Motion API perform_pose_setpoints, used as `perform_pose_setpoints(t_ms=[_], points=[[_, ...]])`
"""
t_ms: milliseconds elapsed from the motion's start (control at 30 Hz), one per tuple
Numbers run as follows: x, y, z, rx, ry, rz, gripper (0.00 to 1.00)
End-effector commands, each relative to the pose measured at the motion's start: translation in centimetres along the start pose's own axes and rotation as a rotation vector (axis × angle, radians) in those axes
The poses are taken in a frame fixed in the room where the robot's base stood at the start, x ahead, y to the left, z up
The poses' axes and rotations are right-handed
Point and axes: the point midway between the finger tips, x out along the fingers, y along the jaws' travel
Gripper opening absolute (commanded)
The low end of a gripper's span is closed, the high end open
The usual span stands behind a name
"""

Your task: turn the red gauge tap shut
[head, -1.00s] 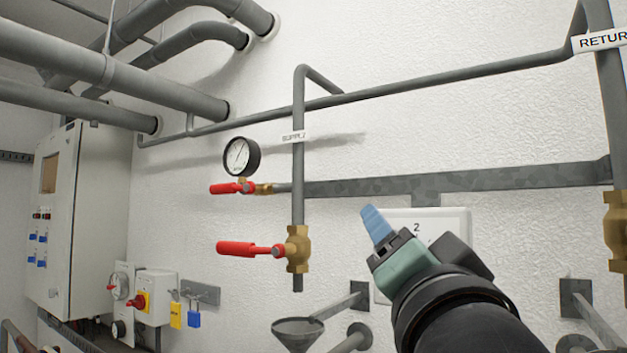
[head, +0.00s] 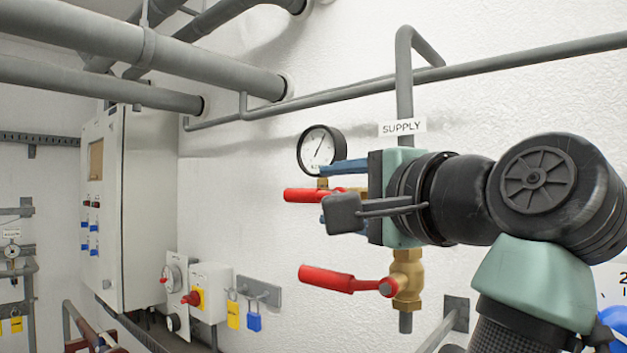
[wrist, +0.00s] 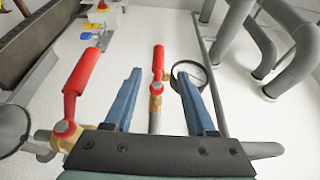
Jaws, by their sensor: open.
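The red gauge tap (head: 302,195) is a small red lever on a brass body just under the round pressure gauge (head: 317,149). Its handle lies level, pointing left along the wall. My gripper (head: 325,191) is open, with its blue fingers one above the other, and it partly hides the tap's brass end. In the wrist view the red handle (wrist: 158,62) shows between the two spread fingers, with none of it gripped. The gauge (wrist: 190,75) is partly behind the right finger there. I cannot tell whether a finger touches the tap.
A larger red lever valve (head: 335,279) sits just below, on the upright SUPPLY pipe (head: 404,80). A grey cabinet (head: 140,205) and a red-yellow switch box (head: 210,291) are at left. Blue and yellow padlocks (head: 253,321) hang nearby. Thick pipes run overhead.

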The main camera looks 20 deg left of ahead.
Motion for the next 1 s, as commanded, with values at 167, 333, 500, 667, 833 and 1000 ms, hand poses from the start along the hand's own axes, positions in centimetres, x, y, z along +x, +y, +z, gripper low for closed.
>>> perform_pose_setpoints(t_ms=[167,333,500,667,833,1000], points=[[4.2,-0.5,0.1,0.003,-0.004,0.005,0.56],[7.1,-0.4,0.1,0.000,-0.001,0.004,0.56],[8.7,-0.2,0.0,-0.001,0.001,0.002,0.56],[9.2,0.0,0.0,-0.002,0.001,0.000,0.56],[9.3,0.0,0.0,-0.003,0.002,0.000,0.56],[9.2,0.0,0.0,-0.003,0.002,0.000,0.36]])
